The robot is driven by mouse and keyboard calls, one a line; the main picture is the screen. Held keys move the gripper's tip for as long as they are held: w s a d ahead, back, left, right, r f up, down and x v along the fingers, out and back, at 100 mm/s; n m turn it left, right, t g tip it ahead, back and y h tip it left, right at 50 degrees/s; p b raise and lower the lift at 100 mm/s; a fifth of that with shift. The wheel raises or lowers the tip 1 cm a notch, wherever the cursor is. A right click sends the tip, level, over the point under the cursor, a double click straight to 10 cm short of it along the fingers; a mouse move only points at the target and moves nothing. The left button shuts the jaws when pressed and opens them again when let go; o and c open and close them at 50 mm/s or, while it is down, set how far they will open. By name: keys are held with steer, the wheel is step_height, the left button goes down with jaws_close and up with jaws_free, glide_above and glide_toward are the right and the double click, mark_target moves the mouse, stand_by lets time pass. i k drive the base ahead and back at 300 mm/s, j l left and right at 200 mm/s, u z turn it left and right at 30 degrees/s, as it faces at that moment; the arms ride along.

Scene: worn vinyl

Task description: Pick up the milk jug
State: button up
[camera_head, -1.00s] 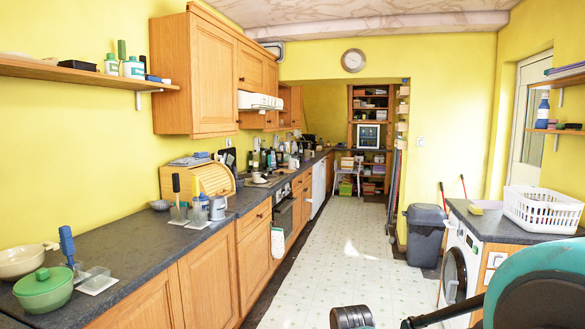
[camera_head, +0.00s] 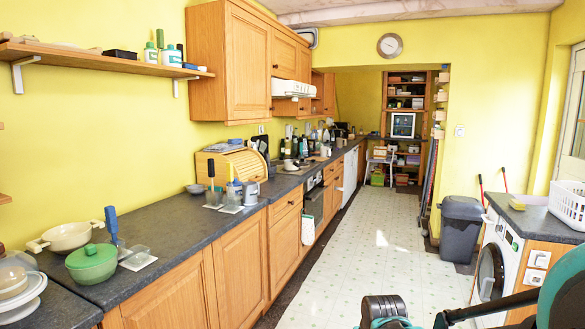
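A small grey metal jug (camera_head: 250,192) stands upright on the dark left counter (camera_head: 190,225), beside holders with upright utensils. It is the only jug I can make out, and it is small in view. A dark, rounded end part of my arm, which looks like my gripper (camera_head: 386,310), shows at the bottom edge, right of centre. It is over the floor, well apart from the jug. Its fingers cannot be made out, and nothing is seen held in it.
A green lidded pot (camera_head: 91,264), a cream pan (camera_head: 68,237) and stacked white dishes (camera_head: 20,292) stand on the near left counter. A wooden bread bin (camera_head: 232,168) is behind the jug. The tiled floor (camera_head: 350,255) is clear; a grey bin (camera_head: 461,230) and washing machine (camera_head: 492,262) stand right.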

mark_target(324, 152)
steer(key=i+l+z, duration=0.1)
steer(key=i+z, duration=0.2)
steer(key=i, duration=0.45)
steer(key=i+z, duration=0.15)
steer(key=i, duration=3.65)
